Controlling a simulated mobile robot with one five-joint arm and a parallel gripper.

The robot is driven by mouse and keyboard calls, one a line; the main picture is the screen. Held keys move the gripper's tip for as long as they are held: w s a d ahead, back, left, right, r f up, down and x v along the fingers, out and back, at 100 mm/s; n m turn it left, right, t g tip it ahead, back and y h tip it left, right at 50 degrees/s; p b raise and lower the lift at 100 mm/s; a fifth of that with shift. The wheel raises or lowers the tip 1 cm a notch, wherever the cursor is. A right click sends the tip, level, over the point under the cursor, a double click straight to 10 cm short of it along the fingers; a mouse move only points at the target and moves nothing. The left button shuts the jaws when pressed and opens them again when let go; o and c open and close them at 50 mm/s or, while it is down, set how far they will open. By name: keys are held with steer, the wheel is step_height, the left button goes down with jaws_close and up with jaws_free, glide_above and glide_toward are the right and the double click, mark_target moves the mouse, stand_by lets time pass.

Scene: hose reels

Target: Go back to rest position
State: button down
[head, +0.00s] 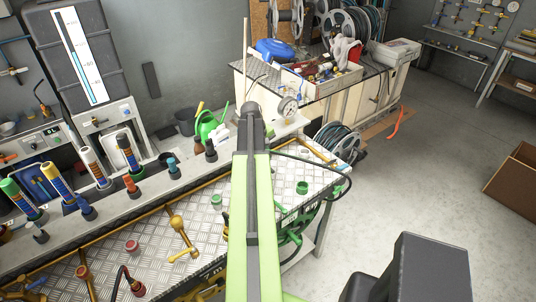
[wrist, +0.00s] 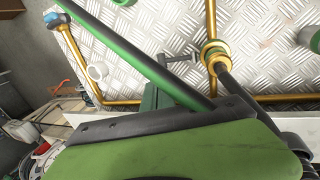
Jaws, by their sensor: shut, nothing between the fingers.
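My light green arm reaches from the bottom of the head view up over the metal bench, away from my body. Its dark end, with my gripper (head: 251,110), is above the bench's far end, in front of the white workbench. My gripper is shut and holds nothing; the fingers are hard to make out at this size. In the wrist view, a green and black part of my own arm fills the bottom. A diamond-plate bench top (wrist: 125,50) shows beyond it. My arm is stretched out, not folded in.
The diamond-plate bench (head: 150,236) holds brass taps (head: 180,238) and green fittings. Several coloured tubes stand along its back. A green watering can (head: 208,126) stands near the far end. A hose reel (head: 337,140) is on the floor. The floor (head: 420,165) at right is mostly open.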

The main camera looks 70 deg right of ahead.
step_height(320, 180, up, 7)
steer(key=p, duration=0.5)
steer(key=shift+w+a, duration=0.3)
steer(key=shift+a, duration=0.15)
